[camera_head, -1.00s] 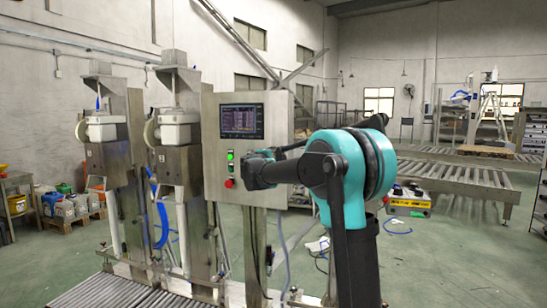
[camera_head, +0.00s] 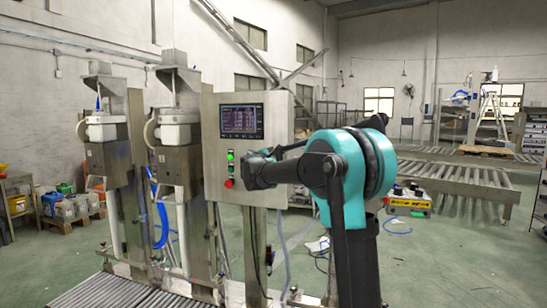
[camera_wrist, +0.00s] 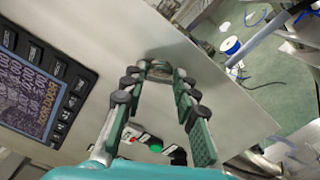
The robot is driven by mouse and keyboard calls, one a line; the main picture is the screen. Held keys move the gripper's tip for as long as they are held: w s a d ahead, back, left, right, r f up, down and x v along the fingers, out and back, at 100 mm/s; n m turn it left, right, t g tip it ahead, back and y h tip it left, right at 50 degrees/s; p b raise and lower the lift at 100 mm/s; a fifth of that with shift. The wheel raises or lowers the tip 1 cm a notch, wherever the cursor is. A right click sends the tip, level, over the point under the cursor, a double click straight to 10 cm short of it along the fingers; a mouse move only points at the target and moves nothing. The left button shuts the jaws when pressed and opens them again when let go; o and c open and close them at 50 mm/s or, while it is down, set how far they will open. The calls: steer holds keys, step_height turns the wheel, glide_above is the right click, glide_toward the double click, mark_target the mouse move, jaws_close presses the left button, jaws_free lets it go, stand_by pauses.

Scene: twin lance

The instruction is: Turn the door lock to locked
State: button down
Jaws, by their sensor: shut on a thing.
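The door lock (camera_wrist: 159,67) is a small metallic, rounded piece on the steel cabinet door (camera_wrist: 110,30), near the door's edge. My gripper (camera_wrist: 158,78) has its green, black-padded fingers on either side of the lock and is closed on it. The fingers partly cover the lock, so its exact angle is hard to read. In the head view, the same cabinet (camera_head: 278,120) stands in the middle, and my dark wrist and teal arm reach to its front from the right. There the lock and my fingertips are hidden behind my wrist.
A display screen (camera_head: 242,121) is on the cabinet's upper front. Beneath it are a green light (camera_head: 230,156) and a red button (camera_head: 229,184), left of my wrist. Steel filling machines (camera_head: 178,150) stand to the left. A blue hose (camera_head: 160,215) hangs there.

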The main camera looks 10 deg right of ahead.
steer(key=n, duration=0.6)
steer(key=shift+n, duration=0.3)
steer(key=n, duration=0.6)
steer(key=shift+n, duration=0.3)
steer(key=c, duration=1.2)
jaws_free()
steer(key=shift+o, duration=0.2)
steer(key=v, duration=1.2)
